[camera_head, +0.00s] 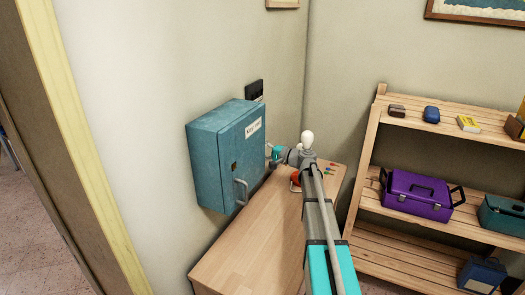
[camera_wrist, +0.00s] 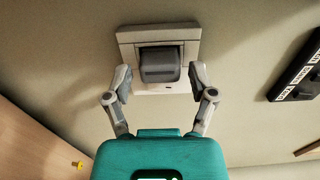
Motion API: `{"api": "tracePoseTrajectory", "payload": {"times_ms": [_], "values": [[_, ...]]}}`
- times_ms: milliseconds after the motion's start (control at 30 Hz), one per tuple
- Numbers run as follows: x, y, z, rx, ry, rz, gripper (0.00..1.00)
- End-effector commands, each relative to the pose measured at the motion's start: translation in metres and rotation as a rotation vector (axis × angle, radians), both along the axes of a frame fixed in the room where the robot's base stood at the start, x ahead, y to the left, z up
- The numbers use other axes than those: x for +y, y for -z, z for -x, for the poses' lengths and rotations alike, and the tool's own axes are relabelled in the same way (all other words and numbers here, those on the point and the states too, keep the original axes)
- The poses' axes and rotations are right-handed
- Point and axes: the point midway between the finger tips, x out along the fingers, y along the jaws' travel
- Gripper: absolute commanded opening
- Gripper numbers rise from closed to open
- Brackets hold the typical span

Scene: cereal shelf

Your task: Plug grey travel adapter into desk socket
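The grey travel adapter (camera_wrist: 160,65) sits against the face of the pale wall socket (camera_wrist: 127,36) in the wrist view and looks plugged into it. How deep it sits cannot be told. My gripper (camera_wrist: 160,78) is open, with one finger on each side of the adapter's lower end. A gap shows between each fingertip and the adapter, so it is not held. In the head view my gripper (camera_head: 274,153) is beside the teal key cabinet, above the desk (camera_head: 240,258). The adapter and socket are hidden there.
The teal key cabinet (camera_head: 212,150) hangs on the wall close left of my gripper. A dark panel (camera_wrist: 297,72) is on the wall. A red item (camera_head: 296,179) and small coloured pieces lie on the desk. A wooden shelf (camera_head: 415,262) with a purple toolbox (camera_head: 415,197) stands right.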

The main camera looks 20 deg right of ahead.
Motion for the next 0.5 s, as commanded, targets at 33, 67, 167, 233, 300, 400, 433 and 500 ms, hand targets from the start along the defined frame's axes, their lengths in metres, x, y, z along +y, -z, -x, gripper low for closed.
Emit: {"api": "tracePoseTrajectory", "payload": {"times_ms": [33,67,167,233,300,400,433,500], "values": [[-0.0002,0.0,0.0001,0.0,0.0,0.0,0.9],[-0.0002,0.0,0.0002,0.0,0.0,0.0,0.9],[-0.0004,0.0001,0.0002,0.0,0.0,0.0,0.9],[-0.0004,0.0001,0.0003,0.0,0.0,0.0,0.9],[-0.0005,0.0001,0.0004,0.0,0.0,0.0,0.9],[-0.0006,0.0002,0.0005,0.001,0.001,0.001,0.9],[-0.0008,0.0002,0.0006,0.001,0.001,0.001,0.9],[-0.0018,0.0002,0.0016,0.001,0.001,0.001,0.9]]}}
